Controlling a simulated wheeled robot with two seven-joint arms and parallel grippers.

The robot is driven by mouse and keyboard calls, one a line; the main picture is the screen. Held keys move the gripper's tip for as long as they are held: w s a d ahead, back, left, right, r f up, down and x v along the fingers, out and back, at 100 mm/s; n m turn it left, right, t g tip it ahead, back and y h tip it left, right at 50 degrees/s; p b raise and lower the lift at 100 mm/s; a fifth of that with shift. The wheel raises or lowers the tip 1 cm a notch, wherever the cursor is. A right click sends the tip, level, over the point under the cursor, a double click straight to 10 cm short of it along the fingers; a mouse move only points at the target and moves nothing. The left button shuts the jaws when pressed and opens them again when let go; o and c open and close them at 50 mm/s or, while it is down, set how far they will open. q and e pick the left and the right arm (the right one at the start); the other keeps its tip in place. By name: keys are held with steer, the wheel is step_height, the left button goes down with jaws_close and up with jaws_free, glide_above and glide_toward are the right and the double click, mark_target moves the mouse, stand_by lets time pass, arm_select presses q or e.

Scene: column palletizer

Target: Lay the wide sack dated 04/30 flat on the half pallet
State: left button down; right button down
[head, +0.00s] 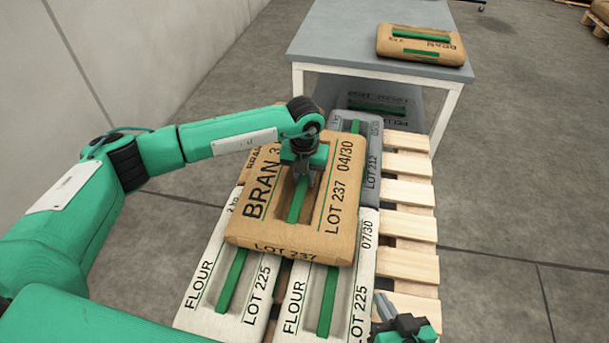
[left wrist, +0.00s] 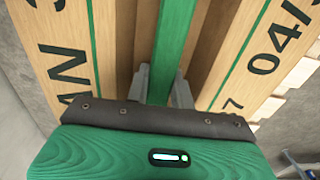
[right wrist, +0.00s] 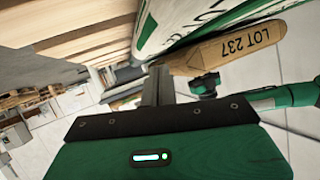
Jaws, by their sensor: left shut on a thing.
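The wide brown BRAN sack dated 04/30 (head: 338,207), LOT 237, is over the sacks on the wooden pallet (head: 405,264) in the head view, roughly level. My left gripper (head: 300,188) is shut on its green strap; the left wrist view shows the strap (left wrist: 172,50) between the fingers (left wrist: 163,88). The head view does not show clearly whether the sack touches the sacks below. The right wrist view shows its LOT 237 edge (right wrist: 235,47) beyond a white sack. My right gripper (head: 385,308) is beside the pallet's near right corner, fingers together and empty (right wrist: 158,90).
White FLOUR sacks (head: 215,290) (head: 300,310) lie at the pallet's near end. A grey LOT 212 sack (head: 372,165) and a partly hidden brown sack (head: 262,160) lie behind. A grey table (head: 340,40) holds another brown sack (head: 420,45). The pallet's right slats are bare.

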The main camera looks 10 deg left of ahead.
arm_select(q)
steer(key=shift+w+r, duration=0.15)
steer(key=c, duration=1.6)
jaws_free()
steer(key=shift+f, duration=0.3)
steer(key=o, duration=0.4)
steer(key=shift+s+r, duration=0.15)
steer(key=shift+s, duration=0.1)
